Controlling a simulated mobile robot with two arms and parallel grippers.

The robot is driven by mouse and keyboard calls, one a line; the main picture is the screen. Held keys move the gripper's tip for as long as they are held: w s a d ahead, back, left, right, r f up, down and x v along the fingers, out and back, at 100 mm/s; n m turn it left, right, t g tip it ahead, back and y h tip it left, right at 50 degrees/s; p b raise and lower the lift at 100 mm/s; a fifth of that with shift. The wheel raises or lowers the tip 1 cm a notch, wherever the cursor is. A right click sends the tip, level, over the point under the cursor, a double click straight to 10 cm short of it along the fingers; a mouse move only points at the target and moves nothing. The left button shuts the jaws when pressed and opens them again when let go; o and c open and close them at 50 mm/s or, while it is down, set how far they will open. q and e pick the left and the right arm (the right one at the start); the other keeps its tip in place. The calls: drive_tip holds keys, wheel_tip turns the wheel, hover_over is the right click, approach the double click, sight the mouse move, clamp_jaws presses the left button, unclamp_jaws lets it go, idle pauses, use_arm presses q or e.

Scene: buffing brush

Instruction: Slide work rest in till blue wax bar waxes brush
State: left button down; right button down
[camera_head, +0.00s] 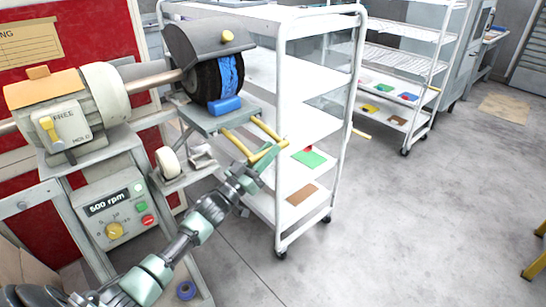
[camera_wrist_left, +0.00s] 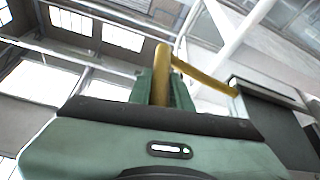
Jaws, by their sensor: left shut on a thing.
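The brush (camera_head: 206,82) is a dark wheel under a grey hood, with a blue band across its front face. The blue wax bar (camera_head: 226,105) lies on the grey plate of the work rest (camera_head: 212,121), right at the lower front of the brush. I cannot tell for certain whether bar and brush touch. Two yellow rods run from the rest to a yellow crossbar (camera_head: 268,152). My left gripper (camera_head: 264,162) is shut on this crossbar, which also shows between the fingers in the left wrist view (camera_wrist_left: 161,75). My right gripper is not in view.
The grey motor (camera_head: 62,115) with its shaft stands left of the brush. Below it is a control box (camera_head: 117,208) reading 500 rpm. A white shelf cart (camera_head: 300,120) stands close behind and right of the rest. Open floor (camera_head: 420,230) lies to the right.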

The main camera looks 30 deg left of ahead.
use_arm(q)
drive_tip(key=c, duration=1.3)
unclamp_jaws()
drive_tip(key=shift+s+f, duration=0.2)
drive_tip(key=shift+s, duration=0.05)
drive_tip(key=b+v, duration=0.1)
drive_tip(key=v, duration=0.6)
drive_tip(key=shift+a, duration=0.15)
drive_tip(key=shift+s, duration=0.1)
